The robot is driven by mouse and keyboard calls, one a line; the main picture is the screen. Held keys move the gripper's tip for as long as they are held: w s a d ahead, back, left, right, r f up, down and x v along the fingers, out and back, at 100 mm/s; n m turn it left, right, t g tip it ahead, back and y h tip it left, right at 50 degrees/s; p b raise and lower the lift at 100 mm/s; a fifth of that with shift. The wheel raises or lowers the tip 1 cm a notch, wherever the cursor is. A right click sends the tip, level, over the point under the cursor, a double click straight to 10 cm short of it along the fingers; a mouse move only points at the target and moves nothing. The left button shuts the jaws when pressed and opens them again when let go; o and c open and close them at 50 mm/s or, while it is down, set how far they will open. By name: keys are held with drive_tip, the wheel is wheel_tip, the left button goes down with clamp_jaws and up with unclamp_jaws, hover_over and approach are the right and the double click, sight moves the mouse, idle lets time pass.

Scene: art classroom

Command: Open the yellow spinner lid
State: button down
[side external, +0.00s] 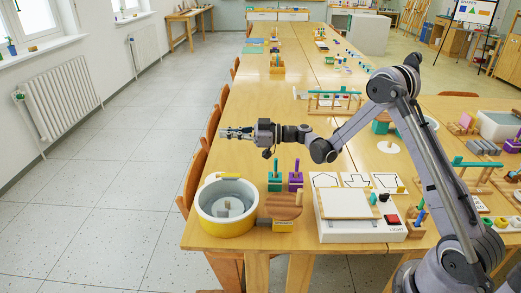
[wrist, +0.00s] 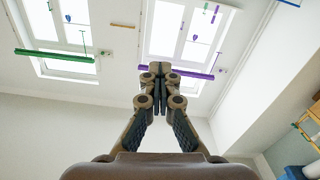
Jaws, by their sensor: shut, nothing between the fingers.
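The yellow spinner (side external: 215,226) is a round tub with a yellow outer wall and a grey inside, near the front left corner of the table. A grey piece stands in its middle, and a small yellow piece shows at its far rim. I cannot tell whether a clear lid covers the tub. My gripper (side external: 223,133) is shut and empty, stretched out level to the left, higher than the tub and beyond it. It touches nothing. In the wrist view my gripper (wrist: 160,78) has its fingers together, pointing toward the windowed wall; the spinner is out of that view.
A white light box (side external: 360,232) lies further right. Chairs (side external: 195,178) line the table's left edge; the air around my gripper is clear.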

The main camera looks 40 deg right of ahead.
drive_tip(key=c, duration=1.1)
unclamp_jaws()
drive_tip(key=v, duration=1.2)
